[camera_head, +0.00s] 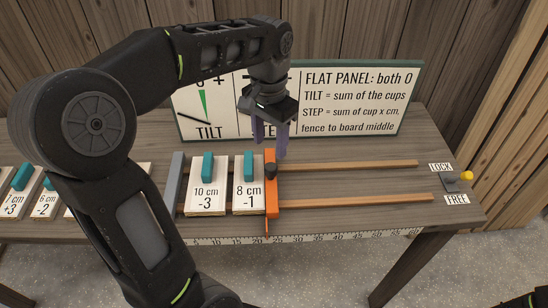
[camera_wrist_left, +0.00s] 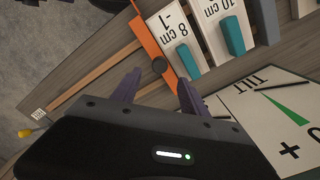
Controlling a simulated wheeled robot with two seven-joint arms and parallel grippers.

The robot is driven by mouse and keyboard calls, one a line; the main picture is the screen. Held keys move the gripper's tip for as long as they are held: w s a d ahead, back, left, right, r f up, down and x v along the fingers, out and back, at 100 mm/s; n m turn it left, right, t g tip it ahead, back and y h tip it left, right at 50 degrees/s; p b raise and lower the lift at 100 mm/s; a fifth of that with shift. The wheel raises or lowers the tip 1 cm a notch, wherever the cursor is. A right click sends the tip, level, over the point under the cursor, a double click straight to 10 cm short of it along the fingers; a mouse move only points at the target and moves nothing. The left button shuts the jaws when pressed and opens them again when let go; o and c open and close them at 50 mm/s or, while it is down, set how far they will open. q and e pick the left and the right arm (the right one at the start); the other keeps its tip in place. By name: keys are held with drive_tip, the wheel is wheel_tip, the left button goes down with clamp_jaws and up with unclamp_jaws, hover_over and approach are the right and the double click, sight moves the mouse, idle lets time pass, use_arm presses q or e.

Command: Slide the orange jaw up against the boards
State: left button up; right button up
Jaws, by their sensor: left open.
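The orange jaw (camera_head: 271,203), with a black knob (camera_head: 271,171), lies across two wooden rails on the bench. It is immediately right of the 8 cm board (camera_head: 248,198); I cannot tell whether they touch. The 10 cm board (camera_head: 207,199) is left of that, near the grey fence (camera_head: 173,180). Both boards carry teal grips. My left gripper (camera_head: 270,140) is open and empty, its purple fingers above and behind the knob. In the left wrist view the fingers (camera_wrist_left: 157,92) are spread, with the jaw (camera_wrist_left: 148,42) and knob (camera_wrist_left: 159,65) just beyond them.
A yellow-tipped lever (camera_head: 465,176) sits at the right between LOCK and FREE labels. A sign board (camera_head: 350,100) stands behind the rails. More boards (camera_head: 42,203) lie at the left. A ruler (camera_head: 330,237) runs along the front edge. The rails right of the jaw are clear.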

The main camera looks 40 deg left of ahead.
sight(271, 166)
use_arm(q)
drive_tip(key=shift+w+f, duration=0.15)
drive_tip(key=shift+f, duration=0.15)
wheel_tip(271, 166, down, 7)
drive_tip(key=shift+f+p, duration=0.15)
drive_tip(key=shift+p, duration=0.3)
drive_tip(key=shift+c, duration=0.3)
clamp_jaws()
idle(0.9)
